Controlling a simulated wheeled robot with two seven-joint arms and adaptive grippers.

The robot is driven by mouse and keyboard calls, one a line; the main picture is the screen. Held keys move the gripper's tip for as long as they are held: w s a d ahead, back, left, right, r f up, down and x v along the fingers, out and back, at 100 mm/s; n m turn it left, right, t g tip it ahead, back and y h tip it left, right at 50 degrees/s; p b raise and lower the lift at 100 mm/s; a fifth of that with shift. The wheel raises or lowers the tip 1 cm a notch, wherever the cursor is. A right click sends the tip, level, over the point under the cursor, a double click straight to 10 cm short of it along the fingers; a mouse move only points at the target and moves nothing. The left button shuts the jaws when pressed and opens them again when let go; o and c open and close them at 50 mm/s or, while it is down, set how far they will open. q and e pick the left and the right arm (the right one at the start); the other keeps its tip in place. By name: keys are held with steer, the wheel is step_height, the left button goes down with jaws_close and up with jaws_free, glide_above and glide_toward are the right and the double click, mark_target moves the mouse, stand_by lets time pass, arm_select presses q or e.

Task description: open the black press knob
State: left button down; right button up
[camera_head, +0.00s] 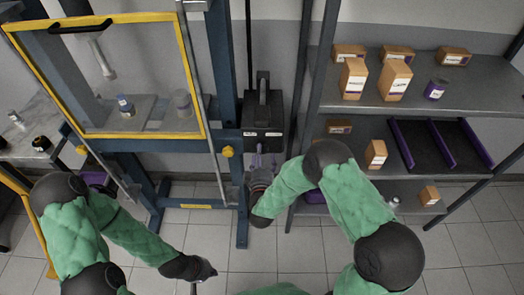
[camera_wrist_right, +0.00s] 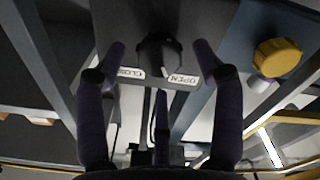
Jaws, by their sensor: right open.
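In the head view the right gripper (camera_head: 262,160) is just below the black unit (camera_head: 263,115) on the press's blue frame; the knob cannot be made out there. My left gripper (camera_head: 203,272) hangs low over the floor, away from the press; its fingers are too unclear to read.
A yellow knob (camera_wrist_right: 278,57) is at the right in the wrist view, and on the frame (camera_head: 228,151) in the head view. The yellow-framed press guard (camera_head: 140,135) is at left. Shelves (camera_head: 455,100) with boxes stand at right. The tiled floor (camera_head: 300,258) is open.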

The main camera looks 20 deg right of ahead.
steer(key=v, duration=0.9)
steer(key=s+a+f+m+g+y, duration=0.1)
steer(key=s+f+m+g+y, duration=0.2)
steer(key=f, duration=0.5)
steer(key=s+a+f+m+g+y, duration=0.1)
steer(key=f+g+y, duration=0.2)
steer(key=f+g, duration=0.4)
steer(key=s+a+f+m+g+y, duration=0.1)
steer(key=s+f+g, duration=0.2)
steer(key=s, duration=0.5)
steer(key=s+a+f+m+g+y, duration=0.1)
steer(key=s+f+g, duration=0.3)
steer(key=s, duration=0.4)
steer(key=shift+m+y, duration=0.5)
steer(key=shift+m, duration=0.3)
